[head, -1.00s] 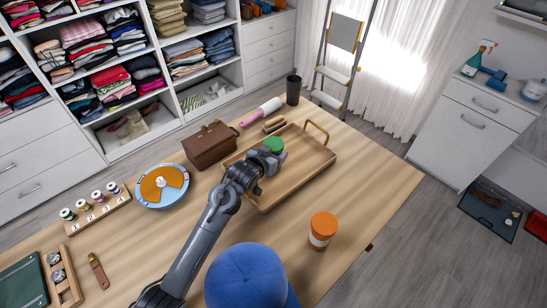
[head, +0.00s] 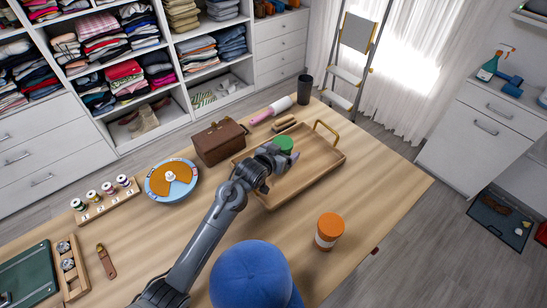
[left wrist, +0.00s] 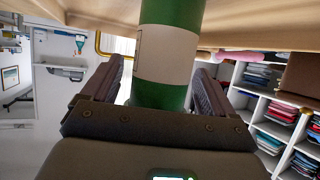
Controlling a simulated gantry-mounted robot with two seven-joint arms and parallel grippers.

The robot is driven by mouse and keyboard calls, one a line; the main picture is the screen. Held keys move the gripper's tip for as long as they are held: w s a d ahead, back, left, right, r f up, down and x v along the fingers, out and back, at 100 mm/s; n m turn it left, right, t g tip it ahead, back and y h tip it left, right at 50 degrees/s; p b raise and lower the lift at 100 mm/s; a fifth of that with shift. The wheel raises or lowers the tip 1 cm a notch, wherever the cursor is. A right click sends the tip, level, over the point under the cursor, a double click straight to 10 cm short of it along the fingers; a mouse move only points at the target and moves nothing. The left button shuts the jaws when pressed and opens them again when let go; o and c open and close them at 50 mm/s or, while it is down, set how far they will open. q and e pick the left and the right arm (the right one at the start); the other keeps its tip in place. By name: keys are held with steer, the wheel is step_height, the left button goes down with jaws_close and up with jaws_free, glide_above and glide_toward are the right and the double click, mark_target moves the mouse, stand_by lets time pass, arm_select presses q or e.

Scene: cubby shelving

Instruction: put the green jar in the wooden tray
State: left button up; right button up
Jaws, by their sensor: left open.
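The green jar (head: 285,144), with a white label that shows in the left wrist view (left wrist: 166,55), appears upright within the wooden tray's outline, towards its back. I cannot tell if its base touches the tray floor. The wooden tray (head: 318,178) is rectangular with brass handles and lies on the table. My left gripper (head: 274,155) is at the jar's near side and partly covers it in the head view. In the left wrist view its open fingers (left wrist: 155,85) stand on either side of the jar, with a gap on the left. My right gripper is out of view.
An orange-lidded jar (head: 329,230) and a blue cap (head: 250,275) are in front of the tray. A brown box (head: 219,143) stands left of the tray. A pink-handled roller (head: 270,111), brush (head: 284,124) and dark cup (head: 304,89) are behind it.

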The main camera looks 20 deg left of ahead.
arm_select(q)
steer(key=p+v, duration=0.2)
steer(key=v, duration=0.9)
steer(key=shift+s, duration=0.3)
steer(key=shift+r, duration=0.15)
